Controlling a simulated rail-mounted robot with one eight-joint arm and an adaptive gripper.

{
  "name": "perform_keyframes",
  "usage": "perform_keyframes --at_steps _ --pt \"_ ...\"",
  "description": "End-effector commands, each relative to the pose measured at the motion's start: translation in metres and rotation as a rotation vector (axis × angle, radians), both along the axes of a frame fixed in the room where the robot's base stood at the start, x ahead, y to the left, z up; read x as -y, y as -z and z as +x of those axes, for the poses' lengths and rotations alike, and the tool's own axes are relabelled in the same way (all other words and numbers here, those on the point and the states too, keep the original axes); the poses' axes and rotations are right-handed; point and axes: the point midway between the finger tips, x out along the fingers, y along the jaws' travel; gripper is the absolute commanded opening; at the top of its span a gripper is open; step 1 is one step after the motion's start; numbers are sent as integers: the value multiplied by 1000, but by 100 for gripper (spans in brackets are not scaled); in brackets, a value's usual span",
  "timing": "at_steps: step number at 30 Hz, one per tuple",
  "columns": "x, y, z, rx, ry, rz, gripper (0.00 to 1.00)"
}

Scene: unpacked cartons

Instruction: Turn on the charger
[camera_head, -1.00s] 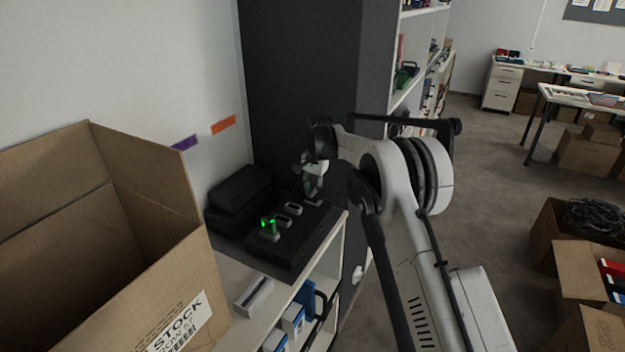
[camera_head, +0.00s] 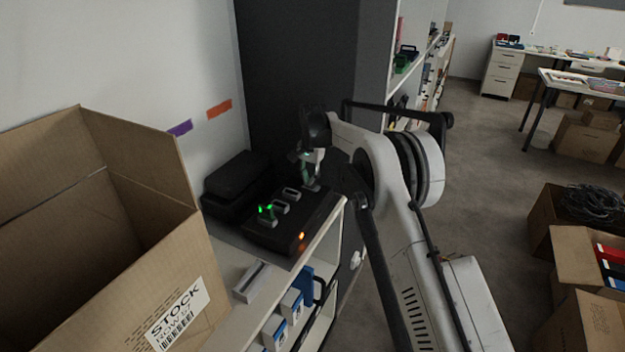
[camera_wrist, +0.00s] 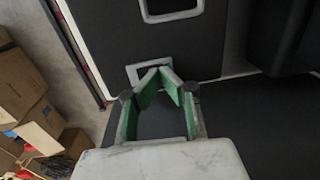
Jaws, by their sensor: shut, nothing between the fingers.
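The charger (camera_head: 268,234) is a black box on the white shelf top, with slots in a row along its upper face. Green lights glow at its left slots, and an orange light (camera_head: 301,236) glows on its front side. My gripper (camera_head: 312,186) is at the charger's far right end, pointing down. In the wrist view my gripper (camera_wrist: 158,72) has its green-lined fingertips together with nothing between them, over a small pale-framed square (camera_wrist: 134,76) on the black top. Whether the tips touch it I cannot tell.
A large open carton (camera_head: 172,262) stands at the left front. A black case (camera_head: 236,180) lies behind the charger by the wall. A dark cabinet side (camera_head: 295,65) rises behind. Small white boxes (camera_head: 291,303) sit on the lower shelf.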

Motion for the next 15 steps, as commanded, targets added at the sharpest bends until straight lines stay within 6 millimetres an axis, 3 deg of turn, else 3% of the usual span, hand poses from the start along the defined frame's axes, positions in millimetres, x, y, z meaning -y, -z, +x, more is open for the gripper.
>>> perform_keyframes --at_steps 15 --pt "14 -4 -6 0 0 0 0"
